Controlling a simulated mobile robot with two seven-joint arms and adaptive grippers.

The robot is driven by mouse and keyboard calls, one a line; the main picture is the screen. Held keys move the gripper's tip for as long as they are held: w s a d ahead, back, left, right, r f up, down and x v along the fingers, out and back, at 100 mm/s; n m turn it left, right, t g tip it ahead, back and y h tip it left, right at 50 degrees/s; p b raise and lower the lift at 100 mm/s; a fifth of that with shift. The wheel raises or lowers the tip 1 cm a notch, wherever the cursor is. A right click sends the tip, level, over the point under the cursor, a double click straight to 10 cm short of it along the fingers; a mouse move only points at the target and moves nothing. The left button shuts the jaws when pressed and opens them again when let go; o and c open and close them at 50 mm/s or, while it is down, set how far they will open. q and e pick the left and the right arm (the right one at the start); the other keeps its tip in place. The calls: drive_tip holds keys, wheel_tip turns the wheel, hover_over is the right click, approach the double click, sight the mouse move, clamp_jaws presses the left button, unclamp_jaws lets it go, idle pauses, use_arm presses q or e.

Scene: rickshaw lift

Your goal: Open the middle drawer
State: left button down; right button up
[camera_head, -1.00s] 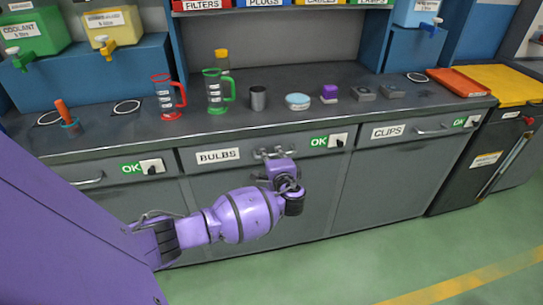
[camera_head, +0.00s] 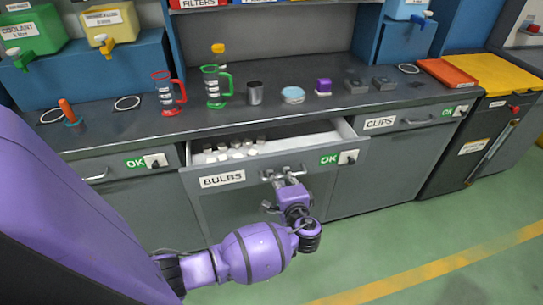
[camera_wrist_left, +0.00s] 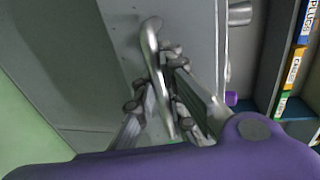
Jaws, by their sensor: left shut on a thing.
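The middle drawer, labelled BULBS (camera_head: 222,180), is pulled partly out of the counter. Several small white bulbs show inside it toward the left. My left gripper (camera_head: 283,174) is shut on the metal bar handle (camera_head: 268,174) at the drawer's front. In the left wrist view, the handle (camera_wrist_left: 151,40) runs between the fingers of my left gripper (camera_wrist_left: 163,90). My purple left arm reaches in from the left below the drawer. My right gripper is not in view.
The CLIPS drawer (camera_head: 400,124) at the right is closed. Red (camera_head: 166,95) and green (camera_head: 214,90) measuring jugs, a metal cup (camera_head: 255,93) and small items stand on the countertop. Green floor (camera_head: 420,240) is free in front.

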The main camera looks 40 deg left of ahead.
use_arm(q)
drive_tip(key=f+p+v, duration=0.1)
drive_tip(key=f+v, duration=0.1)
drive_tip(key=v, duration=0.8)
drive_tip(key=shift+s, duration=0.2)
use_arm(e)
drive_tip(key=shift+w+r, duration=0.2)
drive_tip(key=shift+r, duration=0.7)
use_arm(q)
drive_tip(key=shift+d, duration=0.1)
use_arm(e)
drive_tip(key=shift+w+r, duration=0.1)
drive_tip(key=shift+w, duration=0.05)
use_arm(q)
drive_tip(key=c, duration=2.1)
unclamp_jaws()
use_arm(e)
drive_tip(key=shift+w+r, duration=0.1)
use_arm(q)
drive_tip(key=v, duration=1.2)
